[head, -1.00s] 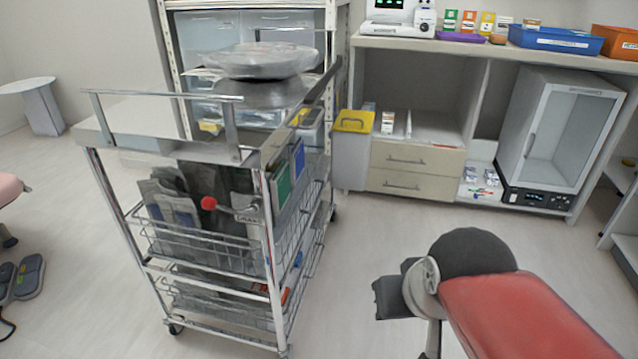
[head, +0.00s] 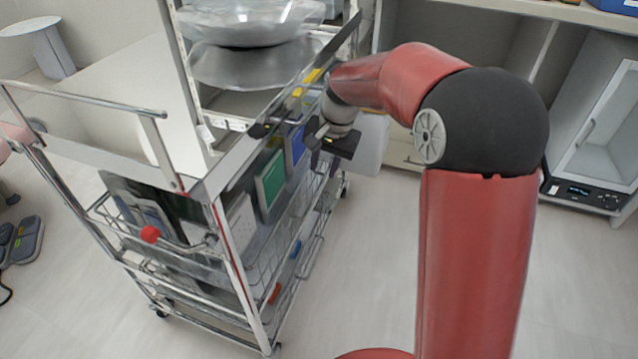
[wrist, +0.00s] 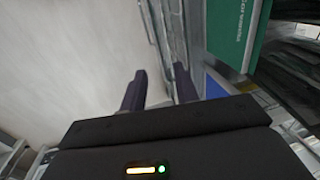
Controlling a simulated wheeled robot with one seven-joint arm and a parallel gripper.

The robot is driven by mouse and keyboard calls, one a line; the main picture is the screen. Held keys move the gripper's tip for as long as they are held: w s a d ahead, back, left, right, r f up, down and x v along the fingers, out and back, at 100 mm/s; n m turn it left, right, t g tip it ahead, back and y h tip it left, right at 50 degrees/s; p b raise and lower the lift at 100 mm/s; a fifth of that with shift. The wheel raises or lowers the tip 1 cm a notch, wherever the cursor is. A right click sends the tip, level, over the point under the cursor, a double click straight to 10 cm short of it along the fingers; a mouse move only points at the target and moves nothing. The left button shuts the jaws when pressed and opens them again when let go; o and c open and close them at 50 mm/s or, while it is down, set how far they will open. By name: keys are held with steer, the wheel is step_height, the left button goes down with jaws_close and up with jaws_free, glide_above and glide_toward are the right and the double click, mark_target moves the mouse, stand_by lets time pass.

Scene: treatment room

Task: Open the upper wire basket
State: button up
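The upper wire basket (head: 262,238) is on the metal cart, below the cart's top, with dark packs and upright folders in it. It appears closed, in line with the cart frame. My gripper (wrist: 160,82) is open, its two dark fingers apart with nothing seen between them. In the head view my gripper is beside the cart's right side, near the blue folder (head: 297,144) and the top rail. In the wrist view, wire and metal edges run close to the right finger. Contact cannot be told.
A green folder (head: 270,180) stands in the basket. A lever with a red ball (head: 150,234) is at the cart's near end. Metal bowls (head: 250,62) rest above the cart top. A cabinet with a glass door (head: 600,130) stands right. The floor right of the cart is clear.

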mark_target(317, 192)
steer(key=f, duration=0.2)
steer(key=a+f, duration=0.1)
steer(key=f, duration=0.4)
steer(key=shift+w+a+f, duration=0.1)
steer(key=shift+w+a, duration=0.05)
steer(key=shift+w, duration=0.05)
steer(key=shift+c, duration=0.2)
jaws_close()
